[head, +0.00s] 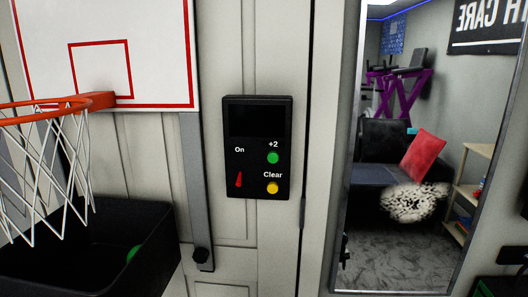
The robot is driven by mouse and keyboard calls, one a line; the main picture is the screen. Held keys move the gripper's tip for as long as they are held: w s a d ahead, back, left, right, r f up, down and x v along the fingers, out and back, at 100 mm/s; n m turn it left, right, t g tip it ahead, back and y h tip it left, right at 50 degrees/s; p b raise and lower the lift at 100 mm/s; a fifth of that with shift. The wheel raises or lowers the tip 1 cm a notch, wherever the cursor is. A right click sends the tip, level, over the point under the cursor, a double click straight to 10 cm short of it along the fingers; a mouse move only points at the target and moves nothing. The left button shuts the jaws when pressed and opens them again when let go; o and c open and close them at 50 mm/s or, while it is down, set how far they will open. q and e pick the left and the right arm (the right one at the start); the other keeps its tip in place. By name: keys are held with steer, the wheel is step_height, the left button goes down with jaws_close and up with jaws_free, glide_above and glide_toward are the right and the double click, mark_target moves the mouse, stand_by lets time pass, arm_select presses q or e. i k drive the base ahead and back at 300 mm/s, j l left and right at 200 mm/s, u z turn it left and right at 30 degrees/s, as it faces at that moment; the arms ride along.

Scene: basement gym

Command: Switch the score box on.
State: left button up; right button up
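The score box (257,180) is a black panel fixed upright on the pale panelled wall, in the middle of the head view. Its display (257,122) at the top is dark and blank. A red switch lever (239,180) sits at its lower left under the label "On". A green button (272,158) sits under "+2", and a yellow button (272,188) under "Clear". Neither of my grippers shows in the head view.
A basketball hoop (85,101) with net and white backboard (150,52) juts out at left. Below it is a black bin (150,245) with a green ball (133,253). A tall mirror (405,235) at right reflects the room. The space before the score box is clear.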

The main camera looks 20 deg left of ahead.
mark_target(239, 182)
steer(key=i+l, duration=0.1)
steer(key=l, duration=0.25)
steer(key=i+l, duration=0.15)
steer(key=l, duration=0.2)
steer(key=i+l, duration=0.1)
steer(key=l, duration=0.25)
steer(key=i+l, duration=0.15)
steer(key=l, duration=0.2)
steer(key=u, duration=2.7)
